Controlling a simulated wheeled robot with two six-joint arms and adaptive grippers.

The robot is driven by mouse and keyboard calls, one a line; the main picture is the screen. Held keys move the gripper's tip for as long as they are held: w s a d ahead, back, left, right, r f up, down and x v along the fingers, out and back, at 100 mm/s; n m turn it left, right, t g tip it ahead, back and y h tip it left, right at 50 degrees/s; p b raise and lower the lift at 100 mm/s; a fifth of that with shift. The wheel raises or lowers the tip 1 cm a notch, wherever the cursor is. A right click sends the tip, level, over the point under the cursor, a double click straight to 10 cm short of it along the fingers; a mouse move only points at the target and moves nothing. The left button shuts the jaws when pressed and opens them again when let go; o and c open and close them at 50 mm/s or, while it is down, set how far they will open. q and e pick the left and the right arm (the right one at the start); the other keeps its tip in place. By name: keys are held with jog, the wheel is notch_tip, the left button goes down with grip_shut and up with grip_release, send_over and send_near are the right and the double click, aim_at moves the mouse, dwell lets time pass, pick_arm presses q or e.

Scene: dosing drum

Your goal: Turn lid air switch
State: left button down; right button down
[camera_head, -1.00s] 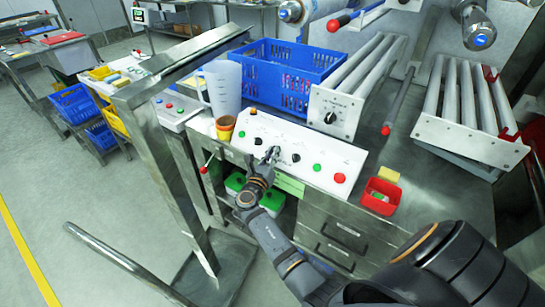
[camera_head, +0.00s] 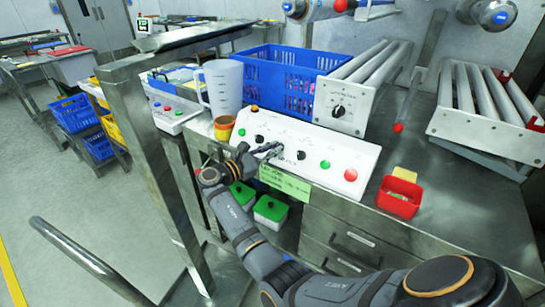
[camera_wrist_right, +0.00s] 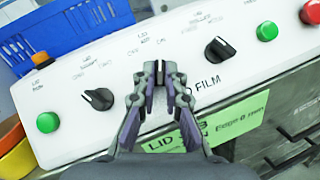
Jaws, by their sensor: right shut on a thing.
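The white control panel (camera_head: 318,148) stands on the bench with a row of knobs and buttons, also in the right wrist view (camera_wrist_right: 65,130). My right gripper (camera_head: 272,149) is at its front face, between two black knobs. In the right wrist view my right gripper (camera_wrist_right: 160,82) has its fingers close together against the panel, under the "LID AIR" label (camera_wrist_right: 146,44). One black knob (camera_wrist_right: 98,98) is left of the fingers, another (camera_wrist_right: 219,50) right. My left gripper is out of view.
A green button (camera_wrist_right: 48,122) and an orange lamp (camera_wrist_right: 41,60) sit at the panel's left end. A blue crate (camera_head: 275,75), a clear jug (camera_head: 222,88) and an orange cup (camera_head: 224,127) stand behind and left. A red bin (camera_head: 399,197) is right. A steel post (camera_head: 150,150) stands left.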

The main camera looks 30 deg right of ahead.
jog(key=shift+w+m+g+b, duration=0.1)
jog(key=shift+m+g+b, duration=0.35)
jog(key=shift+m+g, duration=0.35)
jog(key=c, duration=1.4)
grip_release()
jog(key=shift+r, duration=0.15)
notch_tip(320, 180, up, 10)
jog(key=shift+f, duration=0.15)
